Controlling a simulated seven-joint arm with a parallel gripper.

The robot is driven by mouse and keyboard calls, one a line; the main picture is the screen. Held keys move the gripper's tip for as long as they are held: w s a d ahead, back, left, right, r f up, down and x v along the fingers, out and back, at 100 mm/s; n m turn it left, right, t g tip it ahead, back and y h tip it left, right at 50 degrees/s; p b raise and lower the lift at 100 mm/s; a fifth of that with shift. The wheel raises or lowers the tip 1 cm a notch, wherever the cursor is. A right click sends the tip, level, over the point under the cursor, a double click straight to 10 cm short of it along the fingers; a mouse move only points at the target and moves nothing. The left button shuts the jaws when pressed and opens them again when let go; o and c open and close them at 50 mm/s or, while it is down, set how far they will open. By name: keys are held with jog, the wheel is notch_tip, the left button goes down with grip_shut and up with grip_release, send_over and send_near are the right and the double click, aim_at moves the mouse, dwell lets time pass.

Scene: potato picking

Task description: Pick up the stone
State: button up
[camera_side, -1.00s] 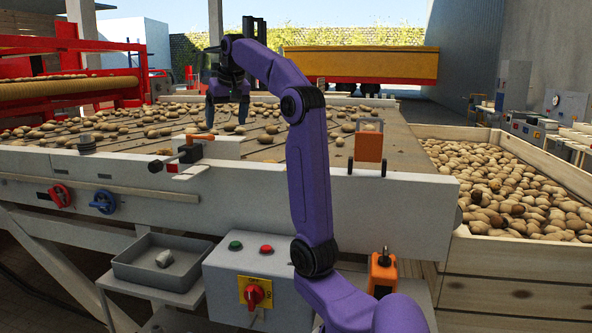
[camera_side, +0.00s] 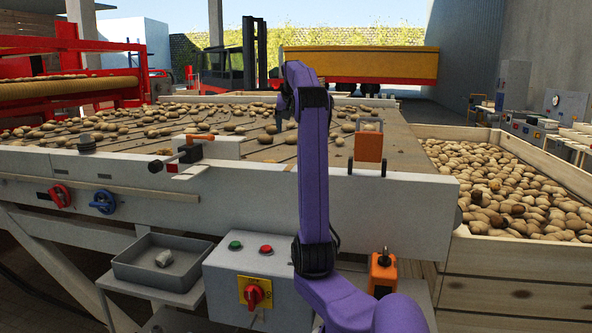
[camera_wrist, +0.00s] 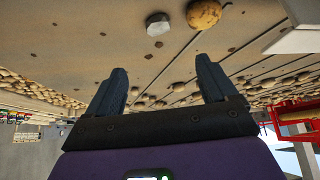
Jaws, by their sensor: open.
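A pale grey, angular stone (camera_wrist: 158,24) lies on the brown belt at the top of the wrist view, just left of a larger tan potato (camera_wrist: 203,14). My gripper (camera_wrist: 161,66) is open with nothing between its two dark fingers. The stone is apart from the fingertips, beyond the gap between them in the picture. In the side view my arm mostly hides the gripper, and I cannot make out this stone on the belt. Another grey stone (camera_side: 164,258) lies in a grey tray (camera_side: 136,274) below the belt at the lower left.
Many potatoes lie scattered on the belt (camera_side: 262,155), densest at the left. A wooden crate (camera_side: 500,272) full of potatoes stands at the right. An orange bracket (camera_side: 368,146) and a clamp with an orange handle (camera_side: 198,138) stand up along the belt's near edge.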

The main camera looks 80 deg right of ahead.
jog(key=x, duration=1.8)
jog(key=shift+s+a, duration=0.1)
jog(key=c, duration=1.2)
